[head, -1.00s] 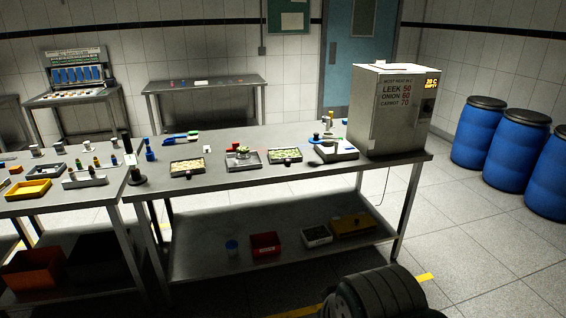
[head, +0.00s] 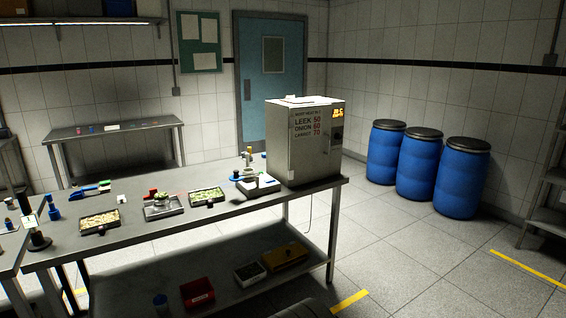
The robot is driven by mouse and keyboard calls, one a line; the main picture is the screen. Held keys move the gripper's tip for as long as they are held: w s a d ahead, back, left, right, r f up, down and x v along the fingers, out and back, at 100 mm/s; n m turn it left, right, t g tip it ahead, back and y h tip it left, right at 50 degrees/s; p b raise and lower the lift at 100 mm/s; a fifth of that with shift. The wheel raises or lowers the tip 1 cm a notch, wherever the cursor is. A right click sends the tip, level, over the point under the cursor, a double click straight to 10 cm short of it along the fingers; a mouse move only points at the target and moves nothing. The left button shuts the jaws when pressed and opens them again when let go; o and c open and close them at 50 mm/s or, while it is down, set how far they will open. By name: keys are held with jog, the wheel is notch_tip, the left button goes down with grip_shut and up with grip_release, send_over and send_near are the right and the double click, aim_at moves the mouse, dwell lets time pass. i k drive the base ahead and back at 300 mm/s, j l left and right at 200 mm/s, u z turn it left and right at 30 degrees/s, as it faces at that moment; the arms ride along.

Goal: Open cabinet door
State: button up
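The cabinet (head: 301,144) is a pale metal box standing upright at the right end of the steel table in the head view. Its front carries the printed list LEEK 50, ONION 60, CARROT 70. A lit orange display (head: 338,112) sits at the upper right, with a dark panel below it. White paper lies on top of the cabinet. My gripper is not in view.
The steel table (head: 130,225) holds food trays (head: 99,221) and a scale-like device (head: 254,185) left of the cabinet. Bins stand on its lower shelf. Blue barrels (head: 417,168) line the right wall. A rack (head: 546,205) stands at the right edge. Floor in front of the barrels is clear.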

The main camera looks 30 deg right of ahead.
aim_at(309, 129)
jog(key=i+l+z, duration=0.3)
jog(key=i+l, duration=0.75)
jog(key=l, duration=0.45)
jog(key=i+l+z, duration=0.3)
jog(key=i+l, duration=0.9)
